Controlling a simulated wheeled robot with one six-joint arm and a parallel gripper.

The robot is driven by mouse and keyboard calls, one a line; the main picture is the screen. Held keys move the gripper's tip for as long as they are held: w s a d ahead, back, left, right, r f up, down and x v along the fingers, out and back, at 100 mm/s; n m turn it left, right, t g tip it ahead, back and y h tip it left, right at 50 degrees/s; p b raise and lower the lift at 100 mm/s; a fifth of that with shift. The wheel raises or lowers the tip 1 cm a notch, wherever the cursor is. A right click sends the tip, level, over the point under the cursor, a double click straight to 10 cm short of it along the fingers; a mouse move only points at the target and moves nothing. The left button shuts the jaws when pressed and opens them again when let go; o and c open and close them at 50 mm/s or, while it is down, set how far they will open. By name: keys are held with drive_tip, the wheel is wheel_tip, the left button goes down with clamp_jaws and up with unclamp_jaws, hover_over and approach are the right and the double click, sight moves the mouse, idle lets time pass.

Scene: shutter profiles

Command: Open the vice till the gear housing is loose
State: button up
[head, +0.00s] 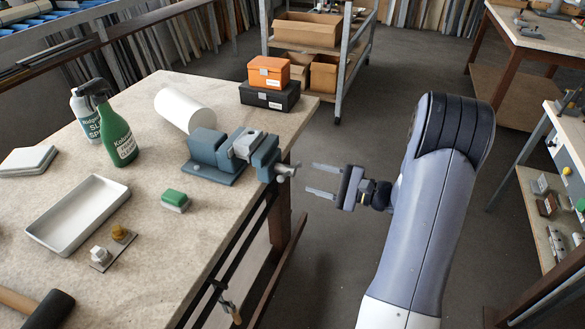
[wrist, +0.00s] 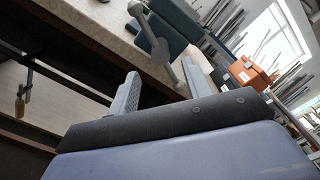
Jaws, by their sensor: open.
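The blue-grey vice (head: 210,158) is at the right edge of the bench, and its front jaw and screw stick out past the edge. The light grey gear housing (head: 247,141) sits between the vice jaws. The metal vice handle (head: 287,171) is at the screw's outer end. My gripper (head: 314,178) is open and empty, just right of the handle and apart from it, fingers pointing at it. In the wrist view, the handle (wrist: 162,50) shows between the two fingers of my gripper (wrist: 162,72), with part of the vice (wrist: 176,18) behind it.
The bench (head: 215,215) also bears a white roll (head: 185,110), an orange box (head: 268,72) on a black box (head: 270,96), a green-and-white block (head: 175,200), spray bottles and a white tray (head: 80,222). The floor right of the bench is clear near my gripper.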

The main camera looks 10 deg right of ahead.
sight(292, 171)
drive_tip(key=p+x, duration=0.1)
drive_tip(key=x, duration=0.6)
drive_tip(key=shift+w+a, duration=0.15)
drive_tip(key=shift+c, duration=0.2)
clamp_jaws()
